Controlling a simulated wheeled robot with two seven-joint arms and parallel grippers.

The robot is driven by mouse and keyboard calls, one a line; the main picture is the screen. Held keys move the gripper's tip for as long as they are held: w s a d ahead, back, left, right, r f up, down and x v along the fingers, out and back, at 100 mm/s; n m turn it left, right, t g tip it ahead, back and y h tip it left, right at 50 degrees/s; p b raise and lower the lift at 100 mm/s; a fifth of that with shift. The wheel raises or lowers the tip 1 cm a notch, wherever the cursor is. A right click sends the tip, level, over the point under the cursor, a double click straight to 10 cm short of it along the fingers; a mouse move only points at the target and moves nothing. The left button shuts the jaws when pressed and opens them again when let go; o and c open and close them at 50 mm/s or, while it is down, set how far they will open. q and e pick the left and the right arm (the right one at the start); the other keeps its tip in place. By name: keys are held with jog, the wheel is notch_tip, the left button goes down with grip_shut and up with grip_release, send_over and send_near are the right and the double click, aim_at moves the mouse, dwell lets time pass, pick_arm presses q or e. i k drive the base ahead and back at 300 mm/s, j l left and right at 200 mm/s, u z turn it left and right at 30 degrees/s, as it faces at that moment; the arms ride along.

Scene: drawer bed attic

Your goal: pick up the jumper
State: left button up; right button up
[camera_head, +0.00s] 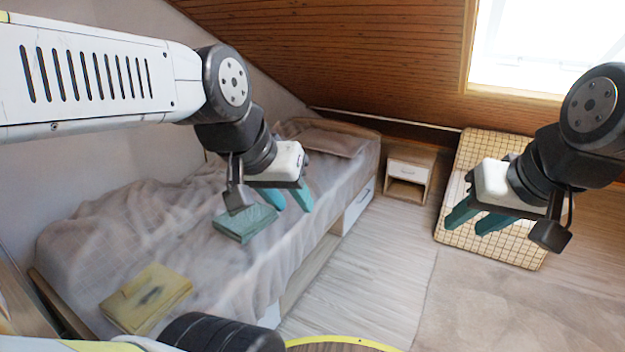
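Two folded cloth items lie on the bed, and I cannot tell for sure which is the jumper. One is a yellow folded garment (147,298) with a dark mark, near the bed's front left. The other is a teal-green folded cloth (245,224) near the middle of the bed's right side. My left gripper (289,203) is open and empty above the bed, just right of the teal cloth, and part of its wrist overlaps that cloth's upper edge. My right gripper (467,228) is open and empty, out over the floor side, right of the bed.
The bed (190,238) has a rumpled grey-beige cover, a pillow (325,139) at the far end and drawers below. A small nightstand (408,174) stands beyond it. A checked folded mattress (483,150) is at the right. The wooden floor (375,255) beside the bed is clear.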

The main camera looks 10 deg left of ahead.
aim_at(242, 225)
jog(key=i, duration=0.85)
jog(key=i+u, duration=0.4)
jog(key=i+l+u, duration=0.15)
jog(key=u, duration=0.2)
jog(key=i+j+u, duration=0.1)
jog(key=u, duration=0.35)
jog(key=i+u, duration=0.25)
jog(key=u, duration=0.2)
jog(key=i+u, duration=0.2)
jog(key=u, duration=0.25)
jog(key=i+l+u, duration=0.15)
jog(key=u, duration=0.3)
